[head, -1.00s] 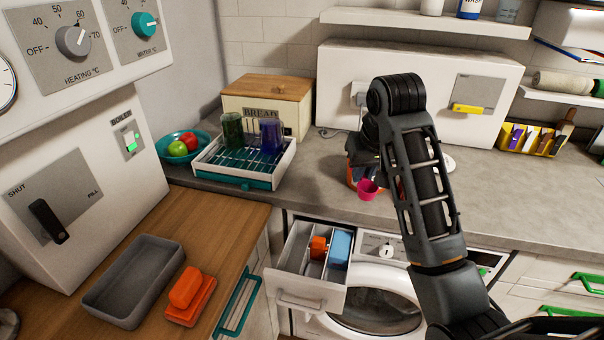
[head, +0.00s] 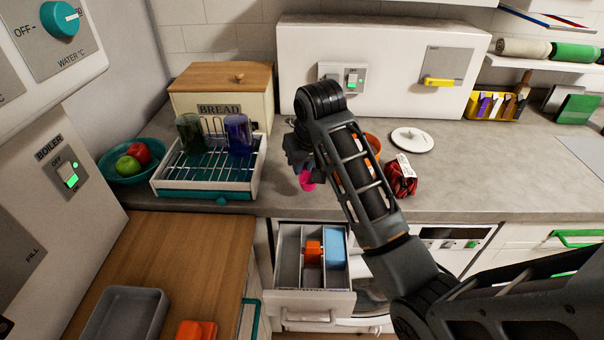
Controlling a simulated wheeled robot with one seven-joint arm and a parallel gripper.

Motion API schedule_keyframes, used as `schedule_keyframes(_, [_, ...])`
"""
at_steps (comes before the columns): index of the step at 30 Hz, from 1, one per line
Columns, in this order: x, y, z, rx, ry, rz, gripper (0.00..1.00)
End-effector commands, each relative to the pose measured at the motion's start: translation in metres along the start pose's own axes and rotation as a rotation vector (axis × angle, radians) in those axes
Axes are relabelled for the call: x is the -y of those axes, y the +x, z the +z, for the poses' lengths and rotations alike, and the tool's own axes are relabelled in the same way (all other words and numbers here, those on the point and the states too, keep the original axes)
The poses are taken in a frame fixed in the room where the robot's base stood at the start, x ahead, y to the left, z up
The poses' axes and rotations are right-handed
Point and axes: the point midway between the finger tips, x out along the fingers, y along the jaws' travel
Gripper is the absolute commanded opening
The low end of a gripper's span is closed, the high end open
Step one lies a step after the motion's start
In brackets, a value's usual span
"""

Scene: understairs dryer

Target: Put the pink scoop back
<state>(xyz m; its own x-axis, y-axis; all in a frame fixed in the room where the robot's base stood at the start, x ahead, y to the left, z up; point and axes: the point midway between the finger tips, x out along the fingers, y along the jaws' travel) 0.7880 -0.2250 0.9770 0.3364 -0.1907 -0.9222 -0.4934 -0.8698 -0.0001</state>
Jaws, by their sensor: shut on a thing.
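The pink scoop (head: 307,181) is in the head view, left of the middle, near the counter's front edge. My gripper (head: 303,168) is shut on it, with the scoop at its lower end. My wrist and gripper hide part of the scoop, and the fingertips are hard to make out. The scoop appears held over the counter, right of the dish rack; its exact height is unclear. An orange container (head: 374,143) stands on the counter behind my arm, partly hidden by it.
The open drawer (head: 288,303) below holds an orange block (head: 313,250) and a blue box (head: 336,246) in compartments. The dish rack (head: 243,184) with two cups is left. A white lid (head: 412,140) and dark red packet (head: 401,178) lie right.

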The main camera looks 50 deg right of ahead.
Motion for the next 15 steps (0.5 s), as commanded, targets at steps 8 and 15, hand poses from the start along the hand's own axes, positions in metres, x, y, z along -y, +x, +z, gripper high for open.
schedule_keyframes(8, [0.0, 0.03, 0.013, 0.002, 0.0, 0.001, 0.0])
schedule_keyframes(15, [0.0, 0.031, 0.013, 0.0, 0.0, 0.0, 0.0])
